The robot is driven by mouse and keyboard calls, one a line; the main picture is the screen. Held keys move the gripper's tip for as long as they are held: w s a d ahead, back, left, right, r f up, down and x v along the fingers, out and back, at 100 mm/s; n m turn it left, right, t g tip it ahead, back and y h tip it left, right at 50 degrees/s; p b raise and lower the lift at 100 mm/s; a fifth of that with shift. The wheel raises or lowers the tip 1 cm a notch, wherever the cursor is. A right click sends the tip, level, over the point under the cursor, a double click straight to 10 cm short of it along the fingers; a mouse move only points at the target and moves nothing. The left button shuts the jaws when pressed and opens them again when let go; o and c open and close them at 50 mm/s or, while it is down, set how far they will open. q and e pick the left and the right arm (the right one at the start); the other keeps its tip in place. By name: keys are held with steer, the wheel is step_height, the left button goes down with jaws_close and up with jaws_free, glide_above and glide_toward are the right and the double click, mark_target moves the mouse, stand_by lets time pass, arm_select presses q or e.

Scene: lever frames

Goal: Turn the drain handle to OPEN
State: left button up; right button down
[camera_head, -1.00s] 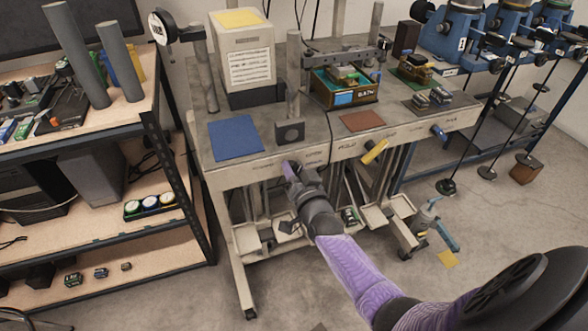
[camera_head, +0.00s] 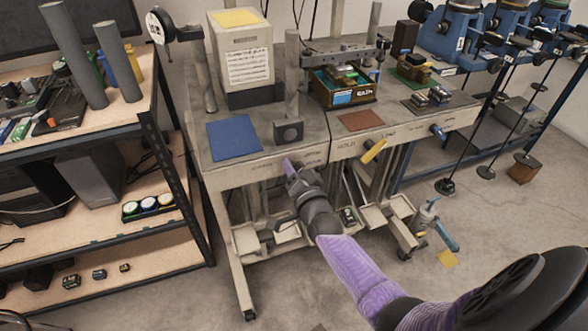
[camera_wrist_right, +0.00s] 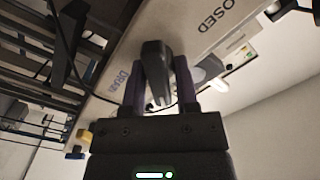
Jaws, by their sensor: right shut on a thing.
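The drain handle (camera_wrist_right: 155,62) is a dark grey lever on the pale front panel (camera_wrist_right: 180,35), seen between the two purple fingers in the right wrist view. The panel carries "DRAIN" lettering beside the handle and "CLOSED" lettering to its upper right. My right gripper (camera_wrist_right: 160,95) is shut on the handle, one finger on each side. In the head view my right gripper (camera_head: 291,167) is at the front edge of the grey bench, below the blue mat. The gripper hides the handle there. My left gripper is not in view.
A yellow handle (camera_head: 374,150) and a blue handle (camera_head: 438,131) stick out farther right along the same front. A blue mat (camera_head: 234,140) lies on the bench top. Shelving (camera_head: 165,150) stands at the left. Open floor lies in front.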

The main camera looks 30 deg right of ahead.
steer(key=c, duration=0.6)
jaws_free()
steer(key=shift+o, duration=0.2)
steer(key=shift+s+a, duration=0.1)
steer(key=shift+s, duration=0.3)
steer(key=p+v, duration=0.3)
steer(key=v, duration=0.6)
